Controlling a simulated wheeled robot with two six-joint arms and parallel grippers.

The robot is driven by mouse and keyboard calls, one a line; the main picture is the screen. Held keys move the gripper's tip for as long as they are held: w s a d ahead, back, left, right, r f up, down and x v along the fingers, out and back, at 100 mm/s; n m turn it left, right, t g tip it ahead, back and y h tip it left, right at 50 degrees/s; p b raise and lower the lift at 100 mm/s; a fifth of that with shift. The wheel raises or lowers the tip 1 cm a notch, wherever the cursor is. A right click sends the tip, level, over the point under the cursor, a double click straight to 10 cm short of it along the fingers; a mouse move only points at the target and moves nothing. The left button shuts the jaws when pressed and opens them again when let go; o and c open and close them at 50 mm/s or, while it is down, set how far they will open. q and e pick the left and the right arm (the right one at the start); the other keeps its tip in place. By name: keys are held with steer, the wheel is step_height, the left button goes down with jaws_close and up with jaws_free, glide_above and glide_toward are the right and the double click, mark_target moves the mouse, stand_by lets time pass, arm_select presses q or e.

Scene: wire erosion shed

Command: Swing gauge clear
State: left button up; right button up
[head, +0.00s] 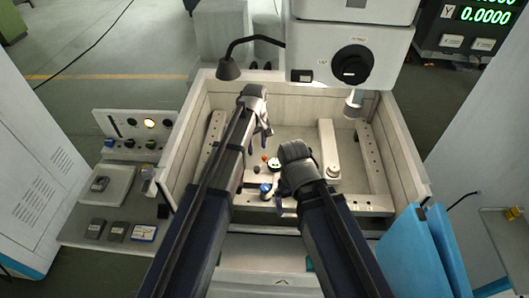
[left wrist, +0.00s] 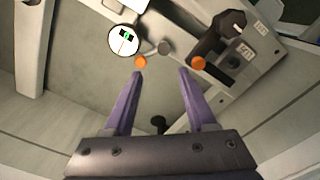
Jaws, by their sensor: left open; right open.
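A dial gauge (head: 274,164) with a round white face sits inside the machine tank, between my two grippers in the head view.
The tank walls (head: 395,150) surround both grippers. Slotted rails (head: 375,165) stand at the sides and a block (head: 328,150) at the right. A machine head (head: 350,60) with a nozzle (head: 353,103) hangs over the back. A control panel (head: 135,125) stands left.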

mark_target(264, 157)
arm_select(q)
steer(key=w+d, duration=0.1)
steer(key=w+d+n, duration=0.1)
steer(key=w, duration=0.1)
steer(key=shift+d, duration=0.25)
steer(key=shift+s+f, duration=0.1)
steer(key=shift+f, duration=0.15)
step_height(264, 157, down, 8)
steer(key=b, duration=0.8)
steer(key=shift+r, duration=0.25)
steer(key=shift+r, duration=0.1)
steer(key=shift+c, duration=0.4)
jaws_close()
